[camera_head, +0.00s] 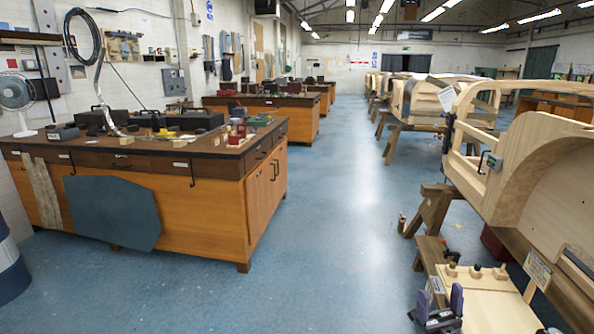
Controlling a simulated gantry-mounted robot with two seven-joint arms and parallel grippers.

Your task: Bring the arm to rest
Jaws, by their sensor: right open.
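My right gripper (440,303) shows at the bottom right of the head view. Its two bluish-purple fingers stand apart, with nothing seen between them. It appears in front of a pale wooden board (492,300) by the nearest wooden bodyframe (530,160); I cannot tell whether it touches the board. My left gripper is not in view.
A wooden workbench (215,195) with tools and dark cases stands at the left. More bodyframes on trestles (433,212) line the right side. The blue floor (340,200) between is clear.

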